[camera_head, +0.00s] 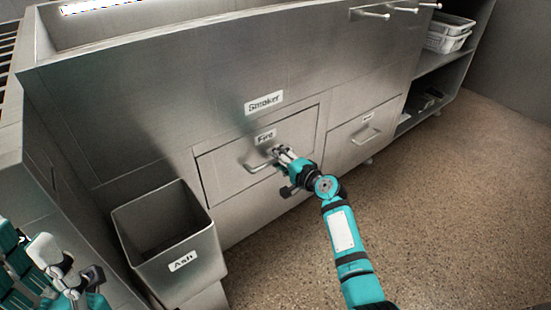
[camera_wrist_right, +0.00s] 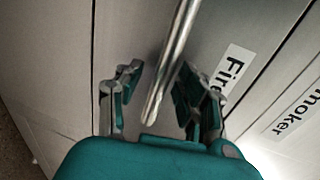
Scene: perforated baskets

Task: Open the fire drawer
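The fire drawer (camera_head: 225,178) is a metal front in the cabinet, under a "Smoker" label, and looks shut. Its "Fire" label (camera_head: 265,136) also shows in the wrist view (camera_wrist_right: 233,70). Its bar handle (camera_head: 256,167) runs along the front. My right gripper (camera_head: 281,156) is at the handle's right end. In the right wrist view the handle (camera_wrist_right: 172,62) passes between the two spread fingers of this gripper (camera_wrist_right: 158,90), with a gap on both sides. My left gripper (camera_head: 62,268) is at the lower left, away from the drawer; its finger opening is unclear.
An open metal bin labelled "Ash" (camera_head: 182,262) stands left of the drawer. A second drawer (camera_head: 362,135) with its own handle is to the right. A shelf with white baskets (camera_head: 448,42) is at the upper right. Bare floor (camera_head: 440,220) lies in front of the cabinet.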

